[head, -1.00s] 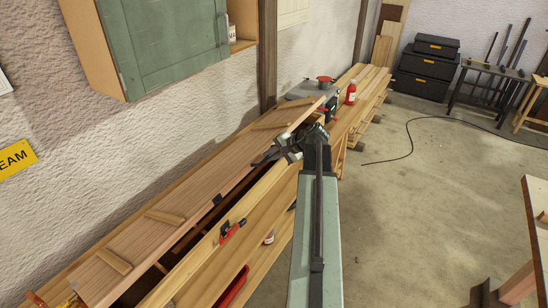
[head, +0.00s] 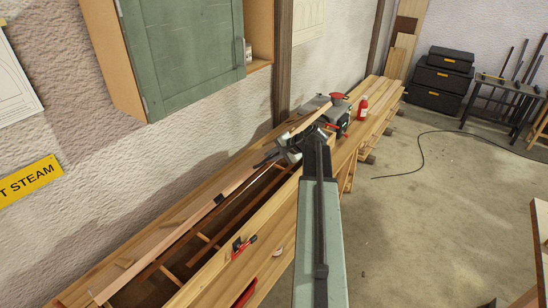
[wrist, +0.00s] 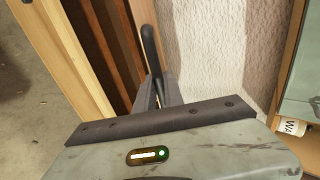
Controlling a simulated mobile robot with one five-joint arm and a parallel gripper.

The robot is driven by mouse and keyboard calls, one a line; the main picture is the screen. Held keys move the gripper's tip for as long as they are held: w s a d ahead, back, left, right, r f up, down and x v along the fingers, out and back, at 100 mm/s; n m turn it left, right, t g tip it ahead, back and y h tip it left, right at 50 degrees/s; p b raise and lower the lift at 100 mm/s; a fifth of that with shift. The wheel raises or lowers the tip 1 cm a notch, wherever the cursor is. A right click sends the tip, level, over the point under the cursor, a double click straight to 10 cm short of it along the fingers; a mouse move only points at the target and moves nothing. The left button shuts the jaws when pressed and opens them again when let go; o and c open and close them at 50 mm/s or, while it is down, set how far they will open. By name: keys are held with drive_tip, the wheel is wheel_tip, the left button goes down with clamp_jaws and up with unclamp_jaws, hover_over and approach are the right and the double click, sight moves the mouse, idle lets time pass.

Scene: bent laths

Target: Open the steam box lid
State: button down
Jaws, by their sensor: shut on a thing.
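The long wooden steam box (head: 252,224) runs along the wall in the head view. Its hinged wooden lid (head: 158,249) is tilted up from the front rim and shows nearly edge-on, so a dark interior with cross slats (head: 205,238) is visible. My gripper (head: 276,158) is at the lid's front edge towards the far end. In the wrist view my gripper (wrist: 158,98) is shut on a dark, curved handle (wrist: 149,45). The jaws partly hide where they grip it.
A green wall cabinet (head: 185,55) hangs above the box. A red clamp (head: 240,247) is on the box front. Open floor (head: 420,220) is at right.

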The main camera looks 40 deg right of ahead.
drive_tip(key=w+r+p, duration=0.2)
drive_tip(key=w+a+r+p, duration=0.1)
drive_tip(key=w+r+p, duration=0.1)
drive_tip(key=w+r, duration=0.1)
drive_tip(key=shift+a+r+p, duration=0.1)
drive_tip(key=shift+p, duration=0.25)
drive_tip(key=shift+w, duration=0.15)
drive_tip(key=w+a+r+p, duration=0.1)
drive_tip(key=w+r+p, duration=0.2)
drive_tip(key=w, duration=0.3)
drive_tip(key=shift+w+a+r, duration=0.15)
drive_tip(key=shift+w+a, duration=0.1)
drive_tip(key=shift+a, duration=0.1)
drive_tip(key=c, duration=1.2)
unclamp_jaws()
drive_tip(key=shift+s, duration=0.1)
drive_tip(key=shift+o, duration=0.2)
